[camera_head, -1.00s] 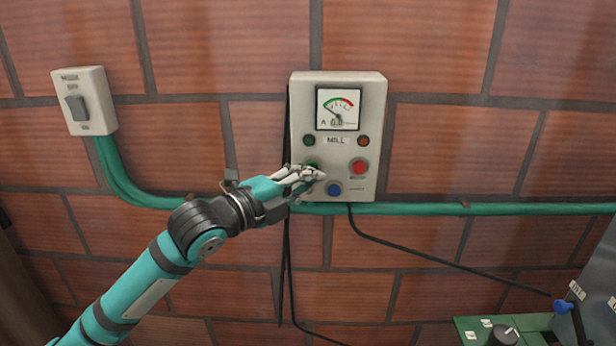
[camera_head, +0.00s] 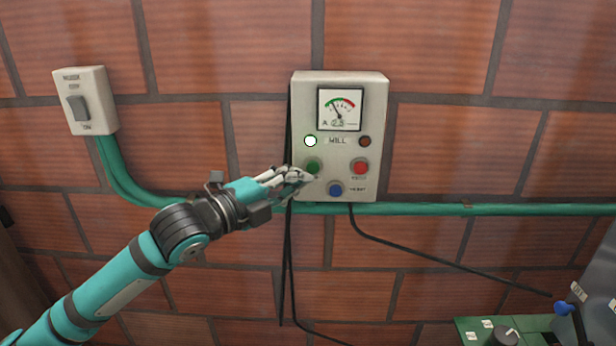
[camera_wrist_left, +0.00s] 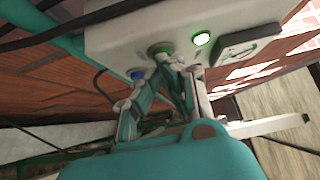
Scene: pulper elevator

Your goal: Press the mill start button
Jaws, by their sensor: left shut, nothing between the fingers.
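The mill control box (camera_head: 340,90) is on the brick wall, with a meter (camera_head: 338,108) at its top. Its green button (camera_head: 313,166) sits at the left, the red button (camera_head: 360,167) at the right and the blue button (camera_head: 335,190) below. The upper-left lamp (camera_head: 310,141) is lit bright white; the upper-right lamp (camera_head: 364,141) is dark. My left gripper (camera_head: 304,177) is shut and empty, its tips just below and left of the green button. In the left wrist view the fingers are close to the green button (camera_wrist_left: 160,48); contact is unclear. The lit lamp (camera_wrist_left: 202,39) glows green there.
A wall switch (camera_head: 78,107) is at the left, with green conduit (camera_head: 440,209) running along the wall. Black cables (camera_head: 430,262) hang below the box. A green panel with a knob (camera_head: 504,334) is at the lower right.

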